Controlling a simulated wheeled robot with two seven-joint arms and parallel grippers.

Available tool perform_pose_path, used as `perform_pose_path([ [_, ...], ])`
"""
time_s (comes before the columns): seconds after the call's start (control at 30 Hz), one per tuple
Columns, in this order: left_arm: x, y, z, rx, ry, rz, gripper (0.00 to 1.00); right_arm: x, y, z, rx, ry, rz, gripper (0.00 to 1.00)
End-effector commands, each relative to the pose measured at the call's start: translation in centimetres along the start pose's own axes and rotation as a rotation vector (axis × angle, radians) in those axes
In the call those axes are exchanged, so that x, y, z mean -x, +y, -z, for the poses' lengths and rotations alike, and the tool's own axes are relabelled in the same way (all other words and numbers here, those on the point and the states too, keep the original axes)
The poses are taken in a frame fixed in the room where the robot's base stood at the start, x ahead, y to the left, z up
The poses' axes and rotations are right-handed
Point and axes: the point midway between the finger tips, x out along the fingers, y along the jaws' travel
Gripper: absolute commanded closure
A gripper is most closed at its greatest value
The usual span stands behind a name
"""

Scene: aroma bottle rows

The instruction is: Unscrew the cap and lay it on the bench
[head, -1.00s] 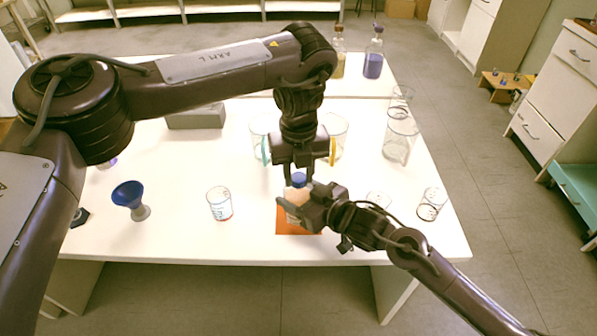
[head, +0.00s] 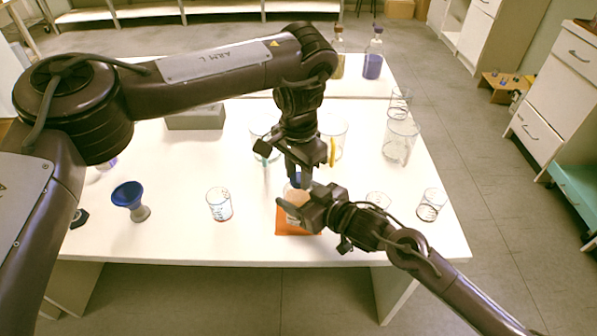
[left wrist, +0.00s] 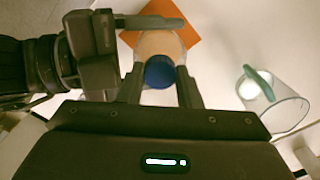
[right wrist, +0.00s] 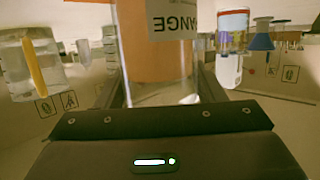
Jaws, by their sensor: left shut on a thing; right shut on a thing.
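A bottle with a label and orange-tan contents (head: 296,197) stands upright on an orange mat (head: 284,228) near the front of the bench (head: 175,245). Its blue cap (left wrist: 159,72) sits at the bottle's top, between the fingers of my left gripper (left wrist: 159,88). In the head view my left gripper (head: 299,178) points down from above, shut on the cap, which is mostly hidden there. My right gripper (head: 296,210) comes from the right and is shut on the bottle's body. The right wrist view shows the labelled bottle (right wrist: 160,55) between its fingers. I cannot tell whether the cap's thread is loose.
A graduated beaker (head: 219,204) and a blue funnel (head: 129,195) stand left of the mat. Glass beakers stand behind my left gripper, and more glassware (head: 431,204) is at the right. A grey block (head: 195,118) lies at the back left. Bare bench lies between the beaker and mat.

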Motion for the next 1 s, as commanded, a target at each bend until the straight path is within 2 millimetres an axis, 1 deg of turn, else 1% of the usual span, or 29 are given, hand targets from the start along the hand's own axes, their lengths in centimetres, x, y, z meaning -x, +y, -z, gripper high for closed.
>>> perform_pose_path([
  [0.07, 0.02, -0.05, 0.01, 0.058, 0.001, 0.001, 0.97, 0.00, 0.00, -0.08, 0.000, -0.002, 0.000, 1.00],
  [0.67, 0.04, -0.04, 0.01, 0.050, 0.001, 0.001, 0.97, 0.00, 0.01, -0.08, 0.000, -0.002, 0.000, 1.00],
  [1.0, 0.97, -0.04, 0.04, 0.049, 0.001, 0.002, 0.97, 0.00, 0.01, -0.09, 0.000, -0.002, 0.000, 1.00],
])
